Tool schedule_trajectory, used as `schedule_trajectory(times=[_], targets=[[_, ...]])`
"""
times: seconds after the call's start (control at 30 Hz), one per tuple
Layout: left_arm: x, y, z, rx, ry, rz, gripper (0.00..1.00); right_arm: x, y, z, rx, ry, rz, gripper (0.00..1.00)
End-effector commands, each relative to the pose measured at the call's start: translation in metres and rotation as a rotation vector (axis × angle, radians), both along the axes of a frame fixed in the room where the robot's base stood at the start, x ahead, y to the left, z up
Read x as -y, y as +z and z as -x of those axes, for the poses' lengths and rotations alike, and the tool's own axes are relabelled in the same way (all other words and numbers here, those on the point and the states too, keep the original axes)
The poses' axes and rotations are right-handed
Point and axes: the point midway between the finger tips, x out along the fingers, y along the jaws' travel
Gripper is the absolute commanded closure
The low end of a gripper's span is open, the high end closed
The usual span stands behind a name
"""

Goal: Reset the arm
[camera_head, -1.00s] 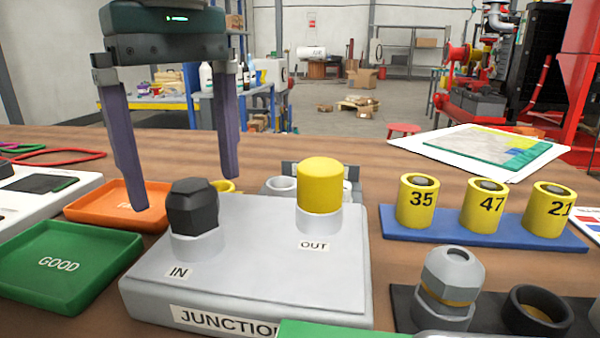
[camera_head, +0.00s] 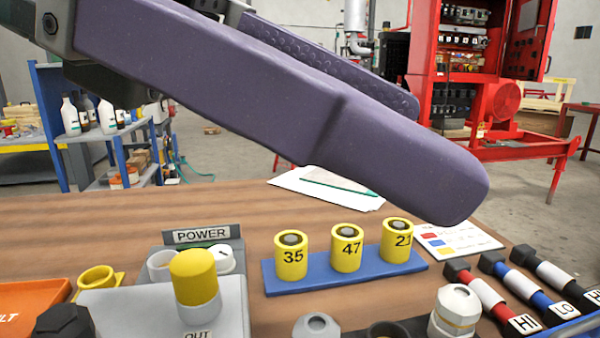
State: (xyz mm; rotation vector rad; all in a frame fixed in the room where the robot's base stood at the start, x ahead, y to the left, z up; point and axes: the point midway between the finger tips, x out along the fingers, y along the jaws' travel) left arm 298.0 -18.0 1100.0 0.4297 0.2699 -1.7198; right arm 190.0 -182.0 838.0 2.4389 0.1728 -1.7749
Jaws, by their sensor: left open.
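My left gripper (camera_head: 432,148) is close to the camera in the head view, above the table. Its two long purple fingers point right and slightly down. They are apart, with nothing seen between them. The near finger hides part of the background. My right gripper is not in view.
The grey junction box (camera_head: 228,318) carries a yellow cap (camera_head: 193,276) and a black fitting (camera_head: 64,322). Behind it is a POWER panel (camera_head: 202,236). Yellow cylinders 35, 47 and 21 stand on a blue rack (camera_head: 318,278). Probes with coloured handles (camera_head: 484,290) lie at right.

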Motion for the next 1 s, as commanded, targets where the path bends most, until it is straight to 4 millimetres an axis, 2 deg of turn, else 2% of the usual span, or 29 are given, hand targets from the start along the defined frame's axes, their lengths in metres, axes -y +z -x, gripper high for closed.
schedule_trajectory(times=[0.03,0.13,0.2,0.27,0.3,0.37,0.4,0.47,0.5,0.57,0.63,0.67,0.7,0.77,0.8,0.87,0.9,0.97,1.0], targets=[[0.02,0.047,0.008,-0.124,0.046,0.184,0.07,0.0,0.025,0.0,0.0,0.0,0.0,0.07],[0.034,0.122,0.001,-0.402,0.179,0.537,0.07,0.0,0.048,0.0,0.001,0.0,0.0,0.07],[0.024,0.166,-0.018,-0.624,0.291,0.767,0.07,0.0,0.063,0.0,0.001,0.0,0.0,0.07],[0.005,0.193,-0.04,-0.823,0.399,0.954,0.07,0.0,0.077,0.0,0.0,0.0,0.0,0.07],[-0.012,0.204,-0.057,-0.964,0.477,1.072,0.07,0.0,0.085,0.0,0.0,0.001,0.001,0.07],[-0.041,0.208,-0.082,-1.177,0.604,1.24,0.07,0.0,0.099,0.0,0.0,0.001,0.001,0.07],[-0.062,0.202,-0.098,-1.321,0.697,1.345,0.07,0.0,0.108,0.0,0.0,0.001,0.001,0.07],[-0.094,0.182,-0.115,-1.539,0.846,1.495,0.07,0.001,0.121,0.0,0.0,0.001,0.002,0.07],[-0.114,0.163,-0.121,-1.681,0.955,1.587,0.07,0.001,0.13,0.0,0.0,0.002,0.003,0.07],[-0.142,0.126,-0.121,-1.89,1.131,1.717,0.07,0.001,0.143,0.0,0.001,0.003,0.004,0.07],[-0.169,0.078,-0.104,-2.12,1.361,1.848,0.07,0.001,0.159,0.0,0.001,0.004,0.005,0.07],[-0.178,0.058,-0.091,2.049,-1.36,-1.761,0.07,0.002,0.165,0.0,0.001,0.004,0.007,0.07],[-0.186,0.034,-0.072,1.934,-1.338,-1.631,0.07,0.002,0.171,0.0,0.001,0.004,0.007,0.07],[-0.195,0.003,-0.039,1.771,-1.31,-1.46,0.07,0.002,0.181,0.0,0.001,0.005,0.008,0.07],[-0.199,-0.013,-0.015,1.67,-1.293,-1.359,0.07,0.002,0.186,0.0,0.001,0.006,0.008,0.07],[-0.202,-0.031,0.022,1.531,-1.269,-1.224,0.07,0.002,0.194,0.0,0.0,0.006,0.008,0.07],[-0.202,-0.04,0.047,1.444,-1.255,-1.142,0.07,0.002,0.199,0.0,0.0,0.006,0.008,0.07],[-0.201,-0.049,0.085,1.317,-1.235,-1.025,0.07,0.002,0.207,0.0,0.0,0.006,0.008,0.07],[-0.201,-0.051,0.11,1.236,-1.222,-0.952,0.07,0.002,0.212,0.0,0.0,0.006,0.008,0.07]])
